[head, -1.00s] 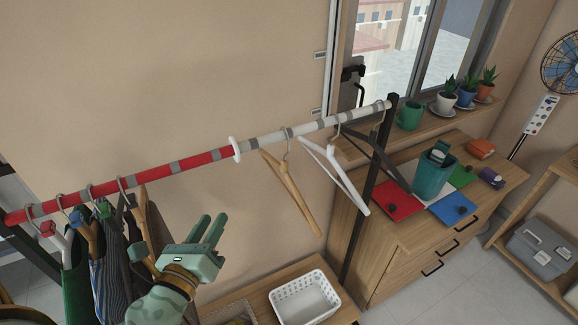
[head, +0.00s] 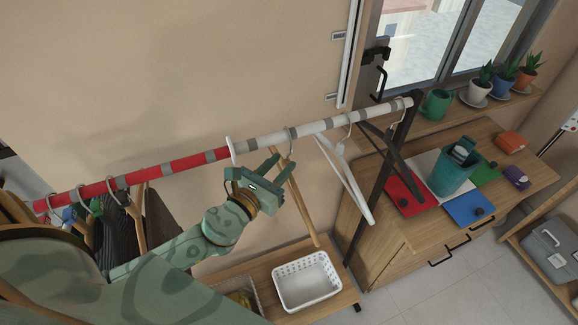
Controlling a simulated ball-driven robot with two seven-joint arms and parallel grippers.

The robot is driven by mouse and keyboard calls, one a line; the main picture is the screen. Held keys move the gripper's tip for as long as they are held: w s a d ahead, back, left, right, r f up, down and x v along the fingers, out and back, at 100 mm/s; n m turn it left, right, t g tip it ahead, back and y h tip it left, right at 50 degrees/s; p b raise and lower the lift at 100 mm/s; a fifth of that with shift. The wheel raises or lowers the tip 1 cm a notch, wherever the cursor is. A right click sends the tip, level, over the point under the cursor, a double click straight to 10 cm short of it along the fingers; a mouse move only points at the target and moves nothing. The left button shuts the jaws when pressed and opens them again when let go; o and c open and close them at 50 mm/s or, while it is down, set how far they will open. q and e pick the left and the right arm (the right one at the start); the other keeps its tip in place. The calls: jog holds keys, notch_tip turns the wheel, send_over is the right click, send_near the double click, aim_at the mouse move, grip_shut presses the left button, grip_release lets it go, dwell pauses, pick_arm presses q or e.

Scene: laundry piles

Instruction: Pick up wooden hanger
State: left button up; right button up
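The wooden hanger (head: 303,212) hangs by its hook from the white section of the rail. Its left part is hidden behind my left gripper. My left gripper (head: 281,168) is at the hanger's upper part, just below the rail, with its two fingers apart and pointing up and right. I cannot tell whether the hanger lies between the fingers or behind them. My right gripper is not in view.
The rail (head: 262,143) is red on the left and white on the right. A white hanger (head: 346,180) and a dark hanger (head: 398,160) hang to the right. Clothes (head: 118,235) hang at left, partly behind my arm. A white basket (head: 306,283) stands below.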

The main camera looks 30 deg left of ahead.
aim_at(287, 158)
pick_arm(q)
jog(key=w, duration=0.3)
jog(key=w+p, duration=0.1)
jog(key=w, duration=0.1)
jog(key=shift+w+d, duration=0.2)
jog(key=shift+d, duration=0.2)
jog(key=shift+s, duration=0.2)
jog(key=shift+c, duration=0.3)
jog(key=c, duration=0.6)
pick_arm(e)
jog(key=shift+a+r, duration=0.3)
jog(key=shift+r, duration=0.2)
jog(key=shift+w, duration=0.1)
